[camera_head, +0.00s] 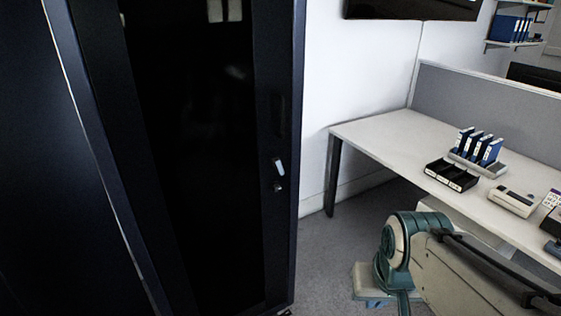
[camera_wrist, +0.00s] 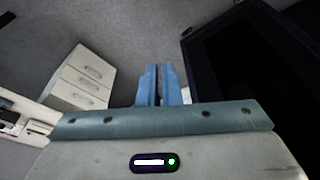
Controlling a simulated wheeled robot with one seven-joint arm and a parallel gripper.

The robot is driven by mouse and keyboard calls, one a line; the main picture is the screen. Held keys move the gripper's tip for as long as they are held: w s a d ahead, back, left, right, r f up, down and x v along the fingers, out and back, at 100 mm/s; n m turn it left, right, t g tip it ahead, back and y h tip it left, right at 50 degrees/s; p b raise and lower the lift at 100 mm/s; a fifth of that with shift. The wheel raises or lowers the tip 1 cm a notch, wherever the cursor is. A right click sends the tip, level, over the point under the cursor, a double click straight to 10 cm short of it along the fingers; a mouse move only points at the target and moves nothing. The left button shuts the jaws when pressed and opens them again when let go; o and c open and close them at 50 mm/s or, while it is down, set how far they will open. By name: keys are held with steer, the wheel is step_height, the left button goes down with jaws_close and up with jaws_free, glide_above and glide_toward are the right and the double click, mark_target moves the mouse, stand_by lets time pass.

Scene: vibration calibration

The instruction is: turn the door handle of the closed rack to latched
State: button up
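The closed rack (camera_head: 180,140) is tall and dark, with a black glass door filling the left of the head view. Its door handle (camera_head: 279,167) is a small pale grey lever on the right part of the door. It stands nearly upright, slightly tilted, above a small round lock (camera_head: 278,187). My gripper (camera_wrist: 159,68) shows two blue fingers close together in the wrist view, with only a narrow slit between them and nothing held. In the head view my arm is at the lower right, apart from the handle. The handle does not show clearly in the wrist view.
A white desk (camera_head: 385,135) stands right of the rack, with blue binders (camera_head: 478,146), a black tray (camera_head: 452,175) and devices on it. A drawer unit (camera_wrist: 80,80) shows in the wrist view. Grey floor (camera_head: 335,240) is clear between rack and desk.

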steer(key=o, duration=0.5)
steer(key=shift+w+d+f, duration=0.1)
steer(key=shift+w+f, duration=0.05)
steer(key=shift+w, duration=0.15)
steer(key=shift+o, duration=0.9)
steer(key=w+d+f+t+h+b, duration=0.1)
steer(key=w+f+t+b, duration=0.1)
steer(key=w+b, duration=0.3)
steer(key=w+t, duration=0.1)
steer(key=w, duration=0.3)
steer(key=shift+w+d+n+t+b, duration=0.25)
steer(key=shift+n+t+b, duration=0.05)
steer(key=n+t+y+b, duration=0.9)
steer(key=n+y+b, duration=0.15)
steer(key=b, duration=0.55)
glide_toward(280, 168)
steer(key=shift+m, duration=0.25)
steer(key=x, duration=1)
steer(key=shift+w+a+b, duration=0.2)
steer(key=shift+w+b, duration=0.1)
steer(key=shift+w, duration=0.05)
jaws_close()
